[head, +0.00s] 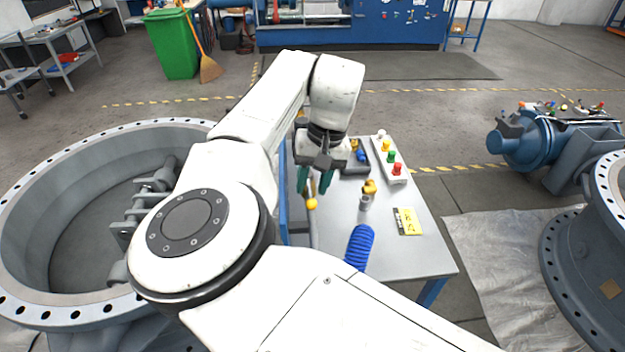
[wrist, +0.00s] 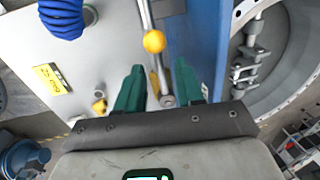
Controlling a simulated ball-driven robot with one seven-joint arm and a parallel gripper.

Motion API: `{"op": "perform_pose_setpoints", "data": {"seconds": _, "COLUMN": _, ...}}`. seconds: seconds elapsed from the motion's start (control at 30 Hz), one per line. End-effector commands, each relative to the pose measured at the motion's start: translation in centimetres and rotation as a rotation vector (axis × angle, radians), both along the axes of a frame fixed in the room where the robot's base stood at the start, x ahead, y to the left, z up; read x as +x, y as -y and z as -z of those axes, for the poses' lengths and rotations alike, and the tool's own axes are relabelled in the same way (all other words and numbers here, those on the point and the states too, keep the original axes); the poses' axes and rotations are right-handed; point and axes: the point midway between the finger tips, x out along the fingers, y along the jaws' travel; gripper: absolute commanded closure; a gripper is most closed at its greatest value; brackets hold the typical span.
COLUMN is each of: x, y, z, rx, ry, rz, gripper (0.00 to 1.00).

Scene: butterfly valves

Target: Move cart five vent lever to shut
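The lever shows as a metal bar with a yellow ball knob (head: 311,203) near the left edge of the grey cart top (head: 400,255). In the wrist view the knob (wrist: 154,41) lies just beyond my fingertips, roughly in line with the gap between them. My gripper (head: 313,190) has green fingers and is open. In the wrist view my gripper (wrist: 160,67) has a clear gap, with a metal rod end (wrist: 167,101) seen between the fingers. Whether the fingers are level with the knob, I cannot tell. The valve body and any open or shut markings are not readable.
The cart top carries a blue coiled hose (head: 360,248), a yellow label (head: 407,221), a brass-topped fitting (head: 369,187) and a strip of coloured knobs (head: 390,158). A large flanged ring (head: 30,180) stands left, another flanged body (head: 580,265) right. A green bin (head: 172,45) stands behind.

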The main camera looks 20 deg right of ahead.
Motion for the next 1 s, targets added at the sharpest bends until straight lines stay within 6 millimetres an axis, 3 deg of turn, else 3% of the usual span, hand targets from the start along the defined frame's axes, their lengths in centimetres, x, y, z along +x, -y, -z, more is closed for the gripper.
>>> {"op": "perform_pose_setpoints", "data": {"seconds": 0.37, "x": 0.03, "y": -0.11, "z": 0.69, "rx": 0.000, "ry": 0.000, "rz": 0.000, "gripper": 0.63}}
{"op": "perform_pose_setpoints", "data": {"seconds": 0.77, "x": 0.02, "y": -0.10, "z": 0.66, "rx": 0.000, "ry": 0.000, "rz": 0.001, "gripper": 0.99}}
{"op": "perform_pose_setpoints", "data": {"seconds": 1.0, "x": 0.03, "y": -0.10, "z": 0.65, "rx": 0.000, "ry": 0.001, "rz": 0.001, "gripper": 1.00}}
